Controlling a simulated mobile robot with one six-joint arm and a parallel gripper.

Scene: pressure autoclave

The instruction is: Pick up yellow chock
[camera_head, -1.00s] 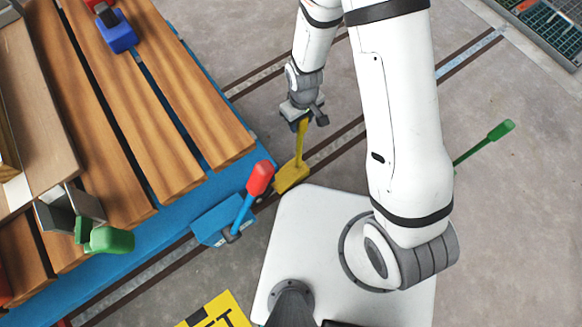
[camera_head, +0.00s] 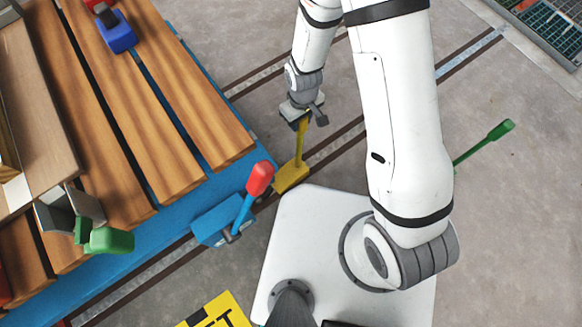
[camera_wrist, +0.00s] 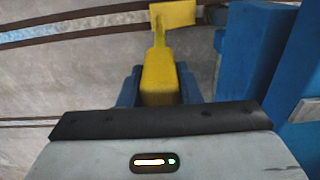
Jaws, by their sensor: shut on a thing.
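The yellow chock (camera_head: 290,177) shows in the head view just beyond my white base, beside the blue cart's edge. Its wedge end is low, by the floor rail, and its yellow handle rises to my gripper (camera_head: 302,117). In the wrist view the chock's wedge (camera_wrist: 174,14) is at the top and its handle runs down between the blue fingers of my gripper (camera_wrist: 160,88). My gripper is shut on the handle. I cannot tell whether the wedge touches the floor.
A blue cart (camera_head: 205,187) with wooden slats is at the left. A blue lever with a red grip (camera_head: 260,179) sticks out near the chock. A green-ended handle (camera_head: 500,130) is at the right. Open grey floor lies beyond my arm.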

